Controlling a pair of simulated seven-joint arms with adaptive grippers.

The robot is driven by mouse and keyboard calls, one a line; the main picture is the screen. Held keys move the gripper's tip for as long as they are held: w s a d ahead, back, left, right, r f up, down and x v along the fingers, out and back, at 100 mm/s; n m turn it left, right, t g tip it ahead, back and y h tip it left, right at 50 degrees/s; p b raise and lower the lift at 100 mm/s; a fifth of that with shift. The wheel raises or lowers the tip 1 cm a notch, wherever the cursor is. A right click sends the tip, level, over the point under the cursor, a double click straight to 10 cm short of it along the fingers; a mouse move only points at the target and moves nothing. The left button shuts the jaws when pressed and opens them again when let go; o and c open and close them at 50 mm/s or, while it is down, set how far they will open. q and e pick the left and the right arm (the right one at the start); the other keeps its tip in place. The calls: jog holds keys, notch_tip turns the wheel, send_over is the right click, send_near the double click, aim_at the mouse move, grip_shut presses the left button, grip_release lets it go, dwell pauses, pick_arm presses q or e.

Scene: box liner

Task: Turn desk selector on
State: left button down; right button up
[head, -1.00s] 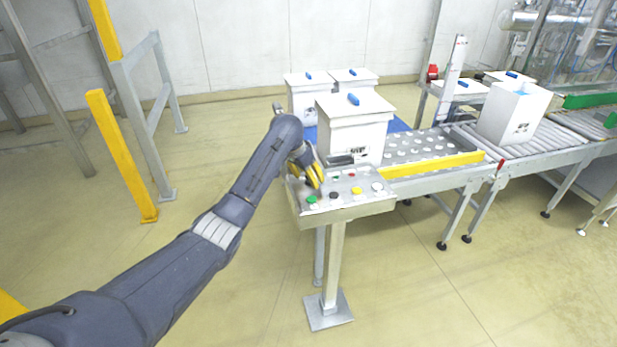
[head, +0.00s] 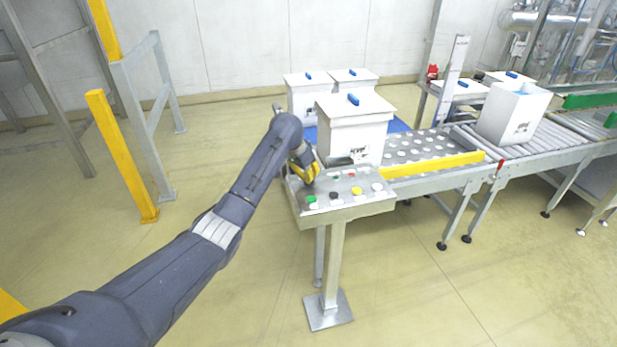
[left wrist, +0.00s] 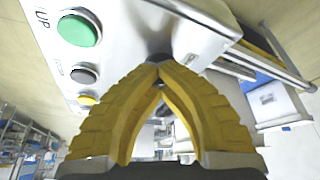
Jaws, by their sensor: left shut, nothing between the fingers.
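The desk is a grey metal control panel (head: 345,208) on a post in the head view. It bears a green button (head: 311,198), a black one (head: 333,195), a yellow one (head: 356,190) and a white one. My left gripper (head: 312,178) is over the panel's left part, its yellow fingers shut and empty. In the left wrist view the fingertips (left wrist: 160,66) meet in front of a small dark round part (left wrist: 158,56) on the panel. It is mostly hidden, so I cannot tell whether it is the selector or whether they touch. The green button (left wrist: 78,29) is beside "UP" lettering.
A white lidded box (head: 352,130) stands just behind the panel. A roller conveyor (head: 520,140) with a yellow rail (head: 432,164) runs right. A yellow post (head: 122,155) and grey railing stand left. The floor in front is clear.

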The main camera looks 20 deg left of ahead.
pick_arm(q)
jog(key=shift+s+a+f, duration=0.1)
jog(key=shift+f, duration=0.15)
jog(key=shift+a+m+g+h, duration=0.1)
jog(key=shift+m+g+h, duration=0.2)
jog(key=shift+m, duration=0.9)
jog(key=m+g+h, duration=0.1)
jog(key=m, duration=0.2)
jog(key=shift+m, duration=0.3)
jog(key=m+g, duration=0.1)
jog(key=m, duration=0.1)
jog(key=m+g, duration=0.1)
jog(key=m, duration=0.2)
jog(key=shift+w+h, duration=0.2)
jog(key=shift+h, duration=0.1)
jog(key=shift+a+f+m, duration=0.1)
jog(key=shift+m, duration=0.5)
jog(key=c, duration=2.1)
grip_release()
jog(key=shift+c, duration=0.2)
jog(key=o, duration=1.1)
jog(key=shift+w, duration=0.1)
jog(key=shift+c, duration=0.2)
jog(key=shift+o, duration=0.6)
jog(key=shift+r, duration=0.2)
jog(key=shift+w+r, duration=0.1)
